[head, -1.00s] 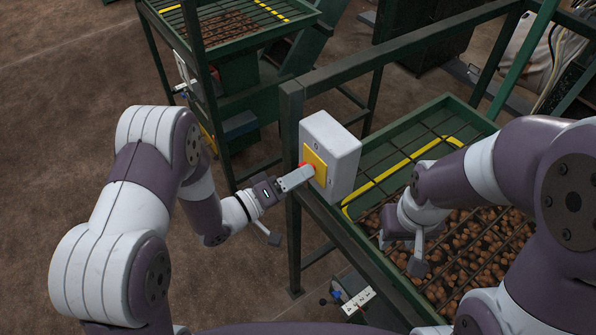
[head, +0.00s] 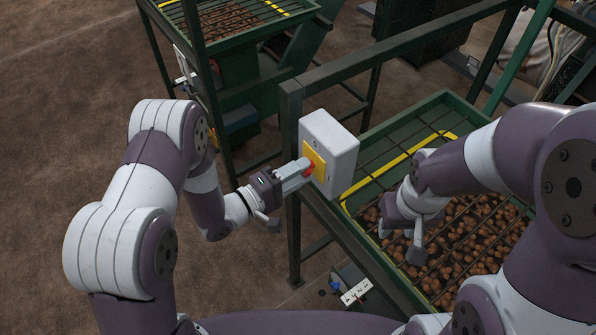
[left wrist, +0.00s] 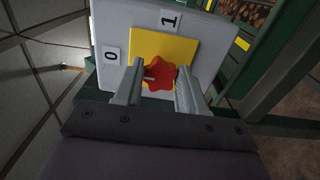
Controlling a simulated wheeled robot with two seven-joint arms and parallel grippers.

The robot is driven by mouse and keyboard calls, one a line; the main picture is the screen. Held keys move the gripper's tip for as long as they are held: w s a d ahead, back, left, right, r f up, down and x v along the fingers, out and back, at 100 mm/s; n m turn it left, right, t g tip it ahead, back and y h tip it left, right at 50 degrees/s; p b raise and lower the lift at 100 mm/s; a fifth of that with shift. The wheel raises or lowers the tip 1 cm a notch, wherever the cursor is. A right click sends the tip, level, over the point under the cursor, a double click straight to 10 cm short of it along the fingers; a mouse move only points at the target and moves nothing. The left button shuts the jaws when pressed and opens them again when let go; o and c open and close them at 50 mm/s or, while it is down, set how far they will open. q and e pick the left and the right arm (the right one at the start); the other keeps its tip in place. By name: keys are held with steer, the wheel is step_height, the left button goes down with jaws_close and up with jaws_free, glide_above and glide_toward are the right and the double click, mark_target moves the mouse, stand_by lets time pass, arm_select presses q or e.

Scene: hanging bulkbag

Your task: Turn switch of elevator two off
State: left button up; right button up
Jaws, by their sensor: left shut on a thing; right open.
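A grey switch box (head: 338,150) with a yellow plate (head: 318,157) is fixed to the dark green frame. Its red knob (head: 309,169) is partly hidden by my left gripper (head: 302,173) in the head view. In the left wrist view the red star-shaped knob (left wrist: 159,75) sits on the yellow plate (left wrist: 180,46), between the two fingers of my left gripper (left wrist: 160,85), which is shut on it. Labels "0" (left wrist: 111,56) and "1" (left wrist: 171,20) show on the box. My right gripper (head: 400,243) is open and empty above the grated tray.
A green tray (head: 447,99) with a bar grate over brown lumps lies right of the box. Green frame posts (head: 292,190) stand close to my left gripper. A small white control panel (head: 356,292) is low in front. A second green machine (head: 235,80) stands behind.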

arm_select(q)
steer(key=shift+w+r, duration=0.1)
steer(key=o, duration=1.1)
steer(key=shift+c, duration=0.2)
steer(key=b+v, duration=0.4)
steer(key=v, duration=0.8)
steer(key=shift+s+a, duration=0.2)
steer(key=shift+a, duration=0.1)
